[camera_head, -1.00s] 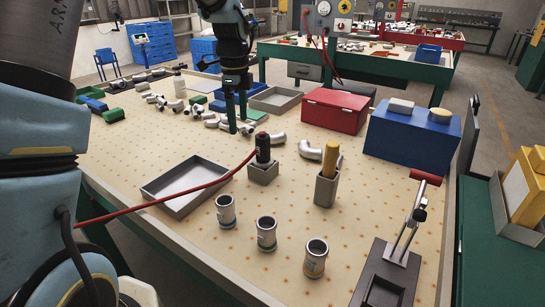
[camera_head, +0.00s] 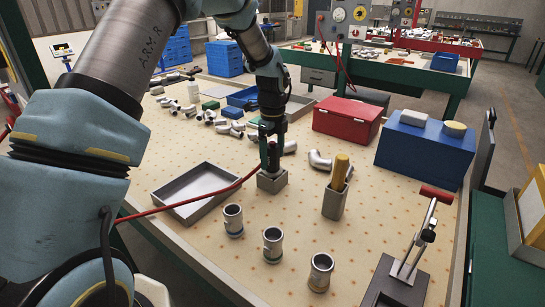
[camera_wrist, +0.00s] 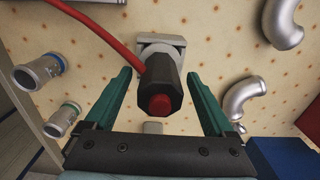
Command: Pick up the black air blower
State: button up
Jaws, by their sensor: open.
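The black air blower (camera_wrist: 158,80) has a red button on its end and a red hose running from its side. It stands upright in a grey square holder (camera_head: 273,184) on the perforated table. My gripper (camera_wrist: 158,95) is open, with one green finger on each side of the blower and a gap on both sides in the wrist view. In the head view my gripper (camera_head: 271,152) is directly above the holder, and its fingers partly hide the blower.
A grey tray (camera_head: 190,212) lies left of the holder. A second holder (camera_head: 335,202) with a yellow-handled tool stands to the right. Several metal cylinders (camera_head: 272,245) stand in front. A red box (camera_head: 347,119) and a blue box (camera_head: 424,150) are behind right.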

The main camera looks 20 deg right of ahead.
jog(key=shift+f, duration=0.8)
jog(key=shift+c, duration=0.2)
grip_shut()
